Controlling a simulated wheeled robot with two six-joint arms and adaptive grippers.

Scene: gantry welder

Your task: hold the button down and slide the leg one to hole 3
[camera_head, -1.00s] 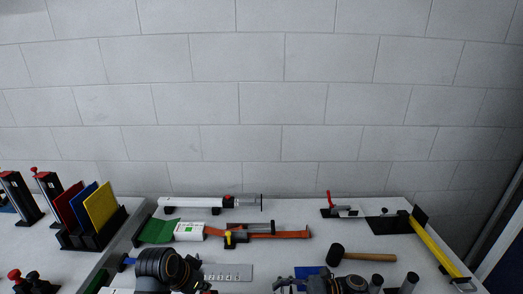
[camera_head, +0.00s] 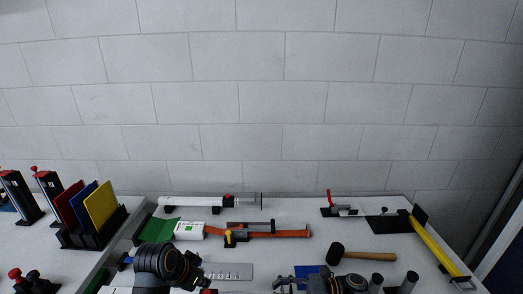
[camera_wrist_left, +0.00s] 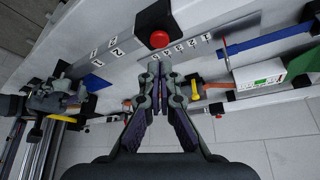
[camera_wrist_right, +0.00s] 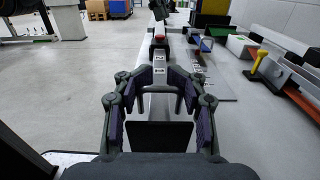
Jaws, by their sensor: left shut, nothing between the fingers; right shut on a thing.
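The red button (camera_wrist_left: 159,39) sits in a black housing on a pale rail in the left wrist view. It also shows in the right wrist view (camera_wrist_right: 160,38), further along the rail. My left gripper (camera_wrist_left: 155,64) is shut and empty, its tips close to the button; I cannot tell if they touch. My right gripper (camera_wrist_right: 153,88) is shut on the grey leg (camera_wrist_right: 158,100), whose black end plate (camera_wrist_right: 158,136) faces the right wrist camera. The hole states under the housing are hidden.
A mallet (camera_head: 370,256) and a yellow level (camera_head: 435,245) lie to the right. A rack of coloured plates (camera_head: 90,215) stands left.

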